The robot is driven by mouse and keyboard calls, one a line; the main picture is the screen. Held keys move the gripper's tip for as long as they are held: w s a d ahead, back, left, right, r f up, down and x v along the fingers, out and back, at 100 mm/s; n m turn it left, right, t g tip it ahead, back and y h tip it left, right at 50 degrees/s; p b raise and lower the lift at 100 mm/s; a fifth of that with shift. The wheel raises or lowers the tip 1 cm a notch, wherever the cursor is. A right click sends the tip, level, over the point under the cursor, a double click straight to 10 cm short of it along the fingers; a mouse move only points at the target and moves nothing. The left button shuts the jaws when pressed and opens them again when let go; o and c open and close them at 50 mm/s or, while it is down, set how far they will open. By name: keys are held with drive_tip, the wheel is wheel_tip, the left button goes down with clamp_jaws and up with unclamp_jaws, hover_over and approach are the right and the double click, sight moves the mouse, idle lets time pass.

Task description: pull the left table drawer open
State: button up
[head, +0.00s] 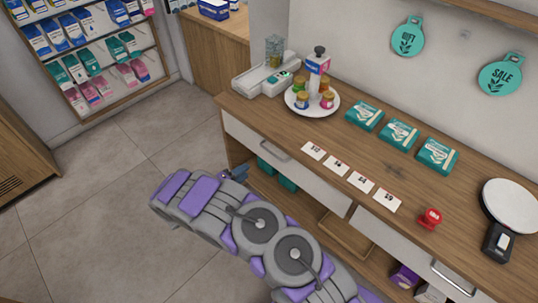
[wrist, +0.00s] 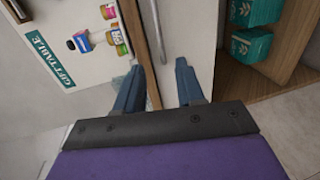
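The left table drawer (head: 308,178) has a white front under the wooden counter top and looks shut. Its metal bar handle (head: 275,150) is near the drawer's left part in the head view. In the wrist view the white drawer front (wrist: 186,30) stands ahead, with the handle (wrist: 157,30) running along it. My gripper (wrist: 158,82) is open, its two blue-grey fingers apart, with the handle ahead of the gap between them. In the head view my gripper (head: 236,174) is below and left of the handle. I cannot tell whether a finger touches the drawer.
The counter top (head: 235,105) carries a round tray (head: 290,102) of jars, green boxes (head: 399,133), cards (head: 360,181) and a red object (head: 430,218). An open shelf with green boxes (wrist: 250,48) lies under the drawer. Tiled floor (head: 110,190) is clear at left.

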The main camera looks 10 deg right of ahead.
drive_tip(key=b+x, duration=0.2)
drive_tip(key=x, duration=1.3)
drive_tip(key=shift+d+b, duration=0.3)
drive_tip(key=shift+b, duration=0.1)
drive_tip(key=shift+w, duration=0.1)
drive_tip(key=shift+c, duration=0.2)
clamp_jaws()
